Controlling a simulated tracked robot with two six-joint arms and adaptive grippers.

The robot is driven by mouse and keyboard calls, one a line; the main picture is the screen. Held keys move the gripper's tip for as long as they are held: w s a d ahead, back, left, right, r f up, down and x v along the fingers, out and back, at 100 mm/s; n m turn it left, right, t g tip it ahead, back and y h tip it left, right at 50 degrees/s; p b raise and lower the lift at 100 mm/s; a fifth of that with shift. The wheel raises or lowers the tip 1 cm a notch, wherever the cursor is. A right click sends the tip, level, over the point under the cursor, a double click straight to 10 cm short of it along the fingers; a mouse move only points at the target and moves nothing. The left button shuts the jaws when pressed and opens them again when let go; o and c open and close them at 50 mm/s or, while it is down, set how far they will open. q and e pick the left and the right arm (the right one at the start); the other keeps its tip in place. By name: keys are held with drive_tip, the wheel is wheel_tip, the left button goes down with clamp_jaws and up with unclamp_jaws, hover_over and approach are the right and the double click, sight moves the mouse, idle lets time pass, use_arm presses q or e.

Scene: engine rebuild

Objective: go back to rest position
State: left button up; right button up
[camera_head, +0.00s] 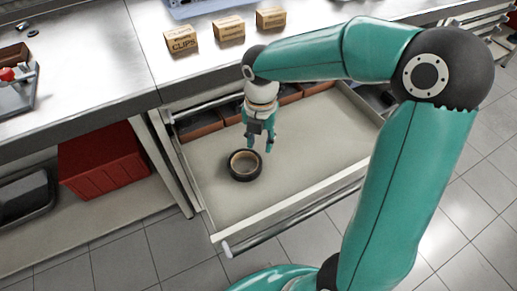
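My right arm comes in from the right and reaches over an open drawer (300,165). My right gripper (260,146) points down into the drawer, with its two fingers apart and nothing between them. A black ring with a tan inner side (241,177), like a roll of tape, lies flat on the drawer floor, just below and left of the fingertips in the picture. The gripper looks apart from the ring, though the exact height is hard to tell. My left gripper is not in view.
Several reddish-brown bins (200,126) line the back of the drawer. Small cardboard boxes (181,39) stand on the metal worktop (110,45) above. A red crate (103,160) sits on the shelf at left, beside a black tray (25,195). The drawer's front right floor is clear.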

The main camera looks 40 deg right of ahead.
drive_tip(key=shift+r, duration=0.5)
